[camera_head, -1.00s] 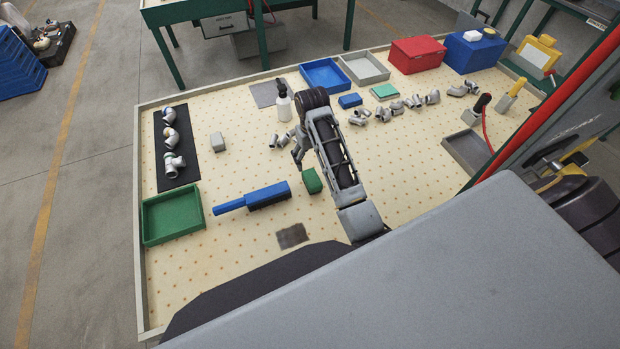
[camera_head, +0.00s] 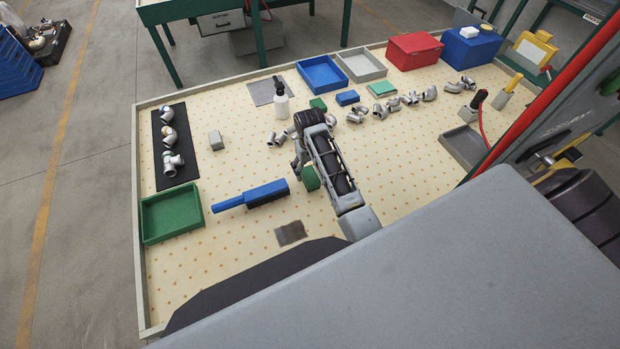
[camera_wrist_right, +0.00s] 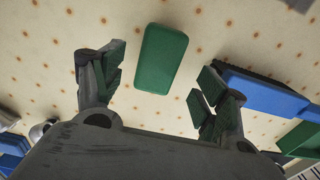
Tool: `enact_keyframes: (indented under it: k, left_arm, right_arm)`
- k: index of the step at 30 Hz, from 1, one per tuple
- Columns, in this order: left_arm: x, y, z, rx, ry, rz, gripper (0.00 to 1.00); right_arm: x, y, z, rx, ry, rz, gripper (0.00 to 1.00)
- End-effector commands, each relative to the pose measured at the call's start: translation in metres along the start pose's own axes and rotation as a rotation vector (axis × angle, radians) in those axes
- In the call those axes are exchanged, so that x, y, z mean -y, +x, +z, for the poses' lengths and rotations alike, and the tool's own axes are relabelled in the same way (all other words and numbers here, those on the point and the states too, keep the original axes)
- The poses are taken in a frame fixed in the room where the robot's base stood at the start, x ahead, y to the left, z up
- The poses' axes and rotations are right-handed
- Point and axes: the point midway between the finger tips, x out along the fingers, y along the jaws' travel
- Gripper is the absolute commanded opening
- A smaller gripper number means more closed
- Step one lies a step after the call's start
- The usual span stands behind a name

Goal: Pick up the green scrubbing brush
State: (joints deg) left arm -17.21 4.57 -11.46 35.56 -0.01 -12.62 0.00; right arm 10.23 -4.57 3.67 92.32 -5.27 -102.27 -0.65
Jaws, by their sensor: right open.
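The green scrubbing brush (camera_head: 310,178) is a small rounded green block on the dotted table top, partly hidden by my right arm in the head view. In the right wrist view the green brush (camera_wrist_right: 164,58) lies flat, between and beyond the spread fingers. My right gripper (camera_head: 298,158) is over the table just beside the brush; in its wrist view the gripper (camera_wrist_right: 160,75) is open with nothing between its pads. No contact with the brush shows. My left gripper is not in view.
A blue brush with a handle (camera_head: 252,195) lies left of the green brush, near a green tray (camera_head: 203,208). A grey-brown square (camera_head: 291,233) lies nearer. Pipe fittings (camera_head: 278,140), a spray bottle (camera_head: 282,100) and another green block (camera_head: 318,104) are behind my gripper.

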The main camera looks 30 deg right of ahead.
Motion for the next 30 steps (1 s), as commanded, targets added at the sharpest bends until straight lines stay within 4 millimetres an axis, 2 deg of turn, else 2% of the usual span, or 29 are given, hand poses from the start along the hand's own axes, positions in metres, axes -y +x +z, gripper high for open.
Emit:
enact_keyframes:
  k: [5, 20, 30]
  left_arm:
    - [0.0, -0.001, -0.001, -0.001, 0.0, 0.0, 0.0]
    - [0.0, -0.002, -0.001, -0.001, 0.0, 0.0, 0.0]
    - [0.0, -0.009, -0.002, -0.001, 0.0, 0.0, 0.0]
  right_arm:
    - [0.0, 0.011, 0.0, 0.0, 0.0, 0.0, 0.73]
    - [0.0, 0.016, 0.0, 0.001, 0.0, 0.0, 0.73]
    - [-0.002, 0.046, -0.001, 0.001, 0.0, 0.0, 0.73]
